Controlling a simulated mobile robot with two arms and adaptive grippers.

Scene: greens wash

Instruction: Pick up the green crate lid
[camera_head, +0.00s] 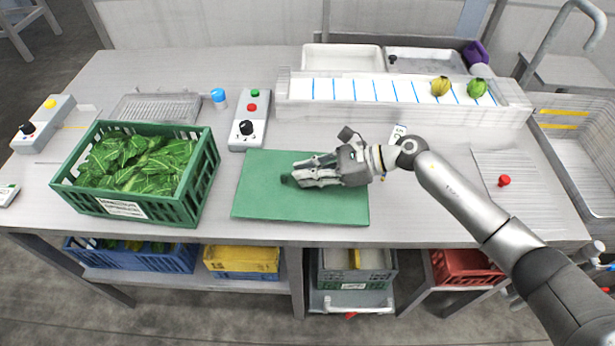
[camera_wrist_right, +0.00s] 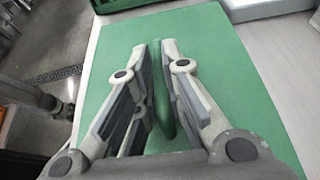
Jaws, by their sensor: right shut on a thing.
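The green crate lid (camera_head: 262,182) is a flat green panel in the middle of the table, its front edge close to the table's front edge. In the right wrist view the lid (camera_wrist_right: 215,35) fills most of the picture, with a raised green handle (camera_wrist_right: 157,75) along its middle. My right gripper (camera_head: 292,176) is over the lid and shut on this handle. In the right wrist view the fingers (camera_wrist_right: 160,85) stand on either side of the handle. The lid looks flat on the table; I cannot tell any gap beneath it. My left gripper is not in view.
A green crate (camera_head: 195,185) full of leafy greens stands left of the lid. A control box (camera_head: 247,130) with buttons is behind the lid. A clear trough (camera_head: 290,108) runs along the back. A sink (camera_head: 590,170) is at the right. Bins stand on the shelf below.

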